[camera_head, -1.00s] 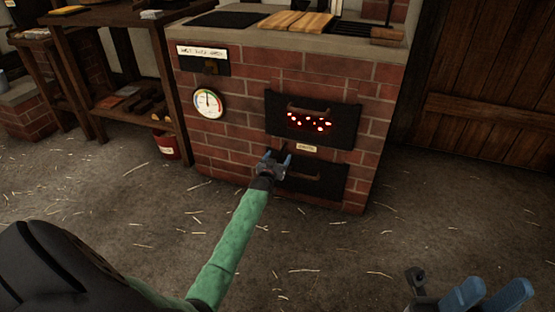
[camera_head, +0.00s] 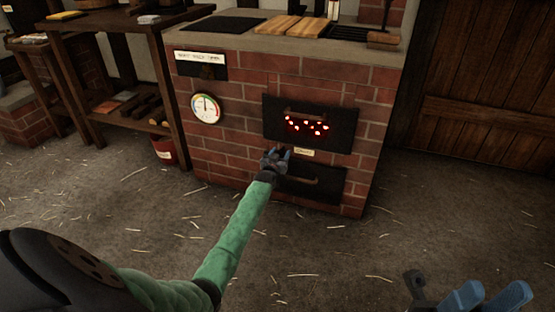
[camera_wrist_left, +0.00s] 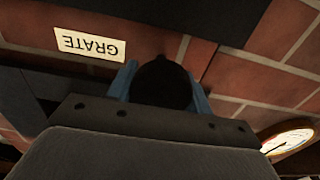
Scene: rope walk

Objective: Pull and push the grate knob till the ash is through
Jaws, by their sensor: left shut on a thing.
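The brick stove (camera_head: 235,155) has a firebox door (camera_head: 310,122) with red embers glowing in its slots and a darker ash door (camera_head: 312,184) below. My left gripper (camera_head: 275,157) is at the stove front between these doors. In the left wrist view, its blue fingers stand on both sides of a round black grate knob (camera_wrist_left: 162,82), and it is shut on the knob. The "GRATE" label (camera_wrist_left: 88,45) is beside the knob there. My right gripper (camera_head: 487,297) is at the bottom right, away from the stove, with its two blue fingers apart. The ash itself is hidden.
A round gauge (camera_head: 205,108) is on the stove front, also in the left wrist view (camera_wrist_left: 287,141). Wooden boards (camera_head: 296,25) lie on the stove top. A shelf (camera_head: 120,75) and a red bucket (camera_head: 164,150) stand left. The straw-strewn floor in front is open.

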